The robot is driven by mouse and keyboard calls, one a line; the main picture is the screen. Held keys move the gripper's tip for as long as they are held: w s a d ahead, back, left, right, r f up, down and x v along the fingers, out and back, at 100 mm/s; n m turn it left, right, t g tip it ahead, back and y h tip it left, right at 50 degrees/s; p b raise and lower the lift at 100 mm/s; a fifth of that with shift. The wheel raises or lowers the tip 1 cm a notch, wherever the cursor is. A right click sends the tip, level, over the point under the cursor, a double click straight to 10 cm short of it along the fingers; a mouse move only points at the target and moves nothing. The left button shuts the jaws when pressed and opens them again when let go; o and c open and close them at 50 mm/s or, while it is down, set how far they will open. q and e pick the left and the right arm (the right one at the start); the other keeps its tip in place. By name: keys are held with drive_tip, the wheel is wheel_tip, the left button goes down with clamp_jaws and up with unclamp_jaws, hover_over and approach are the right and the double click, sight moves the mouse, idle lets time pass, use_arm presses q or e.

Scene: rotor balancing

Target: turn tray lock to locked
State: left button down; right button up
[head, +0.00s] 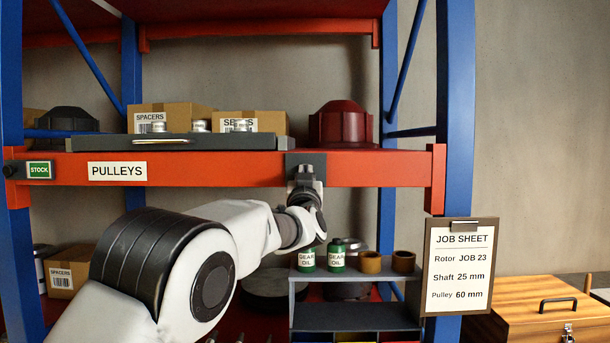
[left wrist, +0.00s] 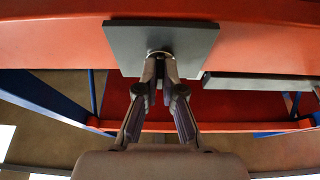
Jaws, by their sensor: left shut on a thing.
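The tray lock's dark square plate (head: 292,160) is on the front of the orange shelf beam, right of the PULLEYS label. My left gripper (head: 304,174) is in front of it, its fingers shut on the lock's knob. In the left wrist view the plate (left wrist: 190,40) fills the top middle. The fingertips (left wrist: 160,66) close around the knob, which is mostly hidden between them. Which way the knob points cannot be told. The dark grey tray (head: 180,143) lies on the shelf above the beam, left of the lock. My right gripper is not in view.
Cardboard boxes (head: 168,115) and a dark red part (head: 341,124) stand on the shelf. Below are green gear oil cans (head: 337,256) on a small grey rack (head: 350,275). A job sheet (head: 459,266) hangs on the right post. A wooden box (head: 525,310) stands at right.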

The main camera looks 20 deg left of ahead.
use_arm(q)
drive_tip(key=shift+n, duration=0.3)
drive_tip(key=c, duration=1.3)
unclamp_jaws()
drive_tip(key=shift+s, duration=0.15)
drive_tip(key=v, duration=1.1)
drive_tip(key=shift+s+d+f, duration=0.15)
drive_tip(key=shift+s+d, duration=0.1)
drive_tip(key=shift+s, duration=0.05)
